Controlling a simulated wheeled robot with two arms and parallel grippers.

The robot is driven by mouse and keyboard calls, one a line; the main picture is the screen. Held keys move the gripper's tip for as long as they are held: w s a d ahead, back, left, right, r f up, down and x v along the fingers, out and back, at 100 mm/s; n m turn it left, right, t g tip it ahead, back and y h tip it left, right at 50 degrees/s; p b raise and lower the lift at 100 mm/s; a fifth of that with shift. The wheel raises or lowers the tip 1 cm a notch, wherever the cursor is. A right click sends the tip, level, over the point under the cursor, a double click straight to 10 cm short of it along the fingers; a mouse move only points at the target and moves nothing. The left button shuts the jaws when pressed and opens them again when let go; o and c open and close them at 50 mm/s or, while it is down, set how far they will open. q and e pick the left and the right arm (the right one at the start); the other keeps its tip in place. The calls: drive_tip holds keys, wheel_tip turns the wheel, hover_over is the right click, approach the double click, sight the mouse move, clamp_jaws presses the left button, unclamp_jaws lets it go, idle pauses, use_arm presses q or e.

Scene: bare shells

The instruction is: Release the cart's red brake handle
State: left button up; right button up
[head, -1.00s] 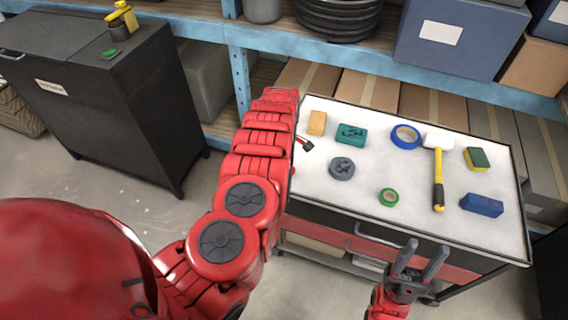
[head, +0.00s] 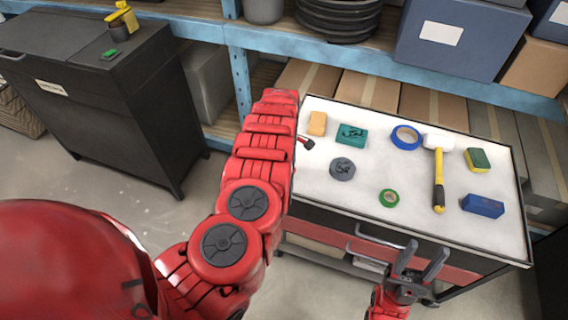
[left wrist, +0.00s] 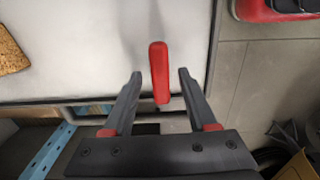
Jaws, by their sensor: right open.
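The red brake handle (left wrist: 159,72) shows in the left wrist view as an upright red bar near the edge of the cart's pale top. My left gripper (left wrist: 161,76) is open, with one dark finger on each side of the handle and a gap on both sides. In the head view my red left arm hides most of that place; only a small black-and-red piece shows at the cart's left edge, and I cannot tell what it belongs to. The cart (head: 440,228) stands at the right. My right gripper (head: 422,256) is open and empty before its front side.
On the cart top lie a hammer (head: 438,180), blue tape (head: 406,128), green tape (head: 389,198), a grey disc (head: 342,169) and several blocks. A black cabinet (head: 110,120) stands at left. A blue shelf (head: 300,45) runs behind. Floor between is clear.

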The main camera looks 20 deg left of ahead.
use_arm(q)
wheel_tip(320, 180, up, 17)
drive_tip(key=shift+r, duration=0.2)
idle(0.6)
idle(0.4)
